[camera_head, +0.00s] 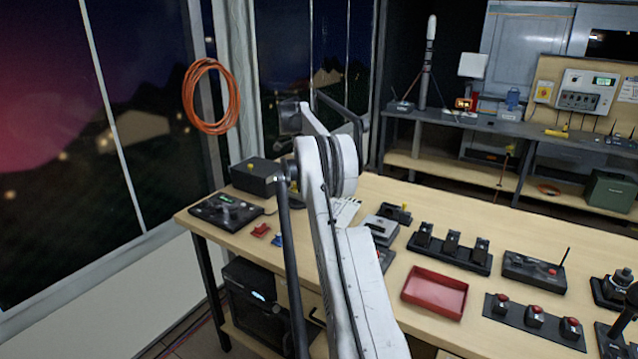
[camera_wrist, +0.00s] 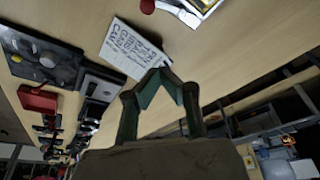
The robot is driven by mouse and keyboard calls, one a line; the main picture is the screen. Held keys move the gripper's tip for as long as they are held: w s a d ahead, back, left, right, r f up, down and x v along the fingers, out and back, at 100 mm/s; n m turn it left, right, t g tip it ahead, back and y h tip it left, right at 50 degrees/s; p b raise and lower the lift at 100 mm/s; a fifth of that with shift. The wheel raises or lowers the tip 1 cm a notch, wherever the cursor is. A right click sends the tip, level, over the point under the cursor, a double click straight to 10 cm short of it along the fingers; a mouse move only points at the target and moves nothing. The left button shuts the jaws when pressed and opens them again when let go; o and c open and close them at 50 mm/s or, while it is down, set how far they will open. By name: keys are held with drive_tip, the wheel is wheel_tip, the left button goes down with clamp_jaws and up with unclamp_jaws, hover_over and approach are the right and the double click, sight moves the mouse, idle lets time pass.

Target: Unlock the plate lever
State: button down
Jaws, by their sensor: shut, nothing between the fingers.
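I cannot tell for certain which part is the plate lever. A dark plate with a lever-like part on top (camera_head: 226,209) lies at the left end of the wooden table in the head view. Another dark plate (camera_wrist: 42,58) with a pale round knob and a small yellow part shows at the left of the wrist view. My arm mostly hides that area in the head view. My gripper (camera_wrist: 162,80) is shut and empty, with its fingertips over the table near a printed sheet (camera_wrist: 130,48). It touches neither plate. I cannot make out my fingertips in the head view.
A black box (camera_head: 256,178) stands behind the left plate. Small red (camera_head: 260,230) and blue pieces lie in front of it. A red tray (camera_head: 435,293), a pedal board (camera_head: 450,248) and a button strip (camera_head: 533,318) fill the right side.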

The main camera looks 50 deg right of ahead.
drive_tip(key=v, duration=0.3)
drive_tip(key=shift+w+d+r, duration=0.1)
drive_tip(key=shift+w+r, duration=0.05)
drive_tip(key=shift+r, duration=0.1)
idle(0.4)
